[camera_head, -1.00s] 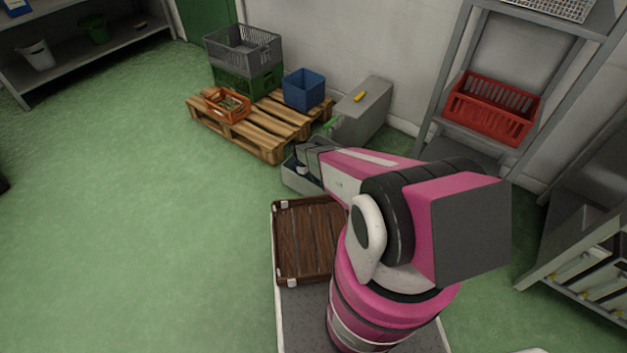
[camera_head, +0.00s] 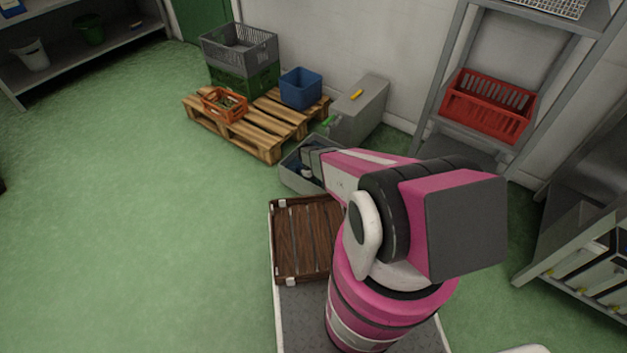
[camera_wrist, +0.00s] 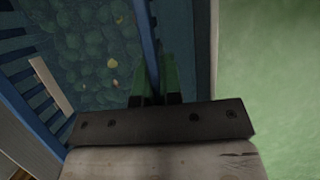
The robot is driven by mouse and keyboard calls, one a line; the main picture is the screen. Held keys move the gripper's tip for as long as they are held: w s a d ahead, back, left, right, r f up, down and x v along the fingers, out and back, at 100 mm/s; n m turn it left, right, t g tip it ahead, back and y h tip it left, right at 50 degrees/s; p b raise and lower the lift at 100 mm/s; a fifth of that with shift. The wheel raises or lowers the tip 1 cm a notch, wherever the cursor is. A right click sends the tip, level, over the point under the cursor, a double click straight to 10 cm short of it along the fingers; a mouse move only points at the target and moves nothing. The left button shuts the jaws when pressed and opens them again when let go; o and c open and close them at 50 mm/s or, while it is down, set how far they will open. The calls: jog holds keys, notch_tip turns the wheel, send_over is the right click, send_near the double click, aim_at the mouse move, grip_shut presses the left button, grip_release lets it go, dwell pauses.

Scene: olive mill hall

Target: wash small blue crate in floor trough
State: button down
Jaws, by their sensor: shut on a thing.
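The floor trough (camera_head: 294,183) is a grey open box on the floor, just beyond the brown slatted crate. My gripper (camera_head: 309,168) reaches down into it. In the wrist view, the green fingertips (camera_wrist: 155,82) are shut on a thin blue wall of the small blue crate (camera_wrist: 148,42). The crate's slotted side shows at the left, with a pale strip on it. Rounded, blue-tinted shapes and a few yellowish spots show inside; I cannot tell whether water covers them. The trough's grey wall (camera_wrist: 205,45) runs at the right. In the head view my arm hides most of the crate.
A brown slatted crate (camera_head: 300,240) lies in front of the trough. Behind stands a pallet (camera_head: 265,122) with grey, green and orange crates and a blue bin (camera_head: 301,88). A grey block (camera_head: 362,108) and a rack with a red crate (camera_head: 488,105) stand right. The left floor is free.

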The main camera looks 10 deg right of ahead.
jog(key=shift+w+a, duration=1.75)
jog(key=shift+s+d, duration=1.75)
jog(key=shift+s, duration=0.05)
jog(key=shift+w+a, duration=1.75)
jog(key=shift+w, duration=0.05)
jog(key=shift+s+d, duration=0.9)
notch_tip(320, 180, up, 15)
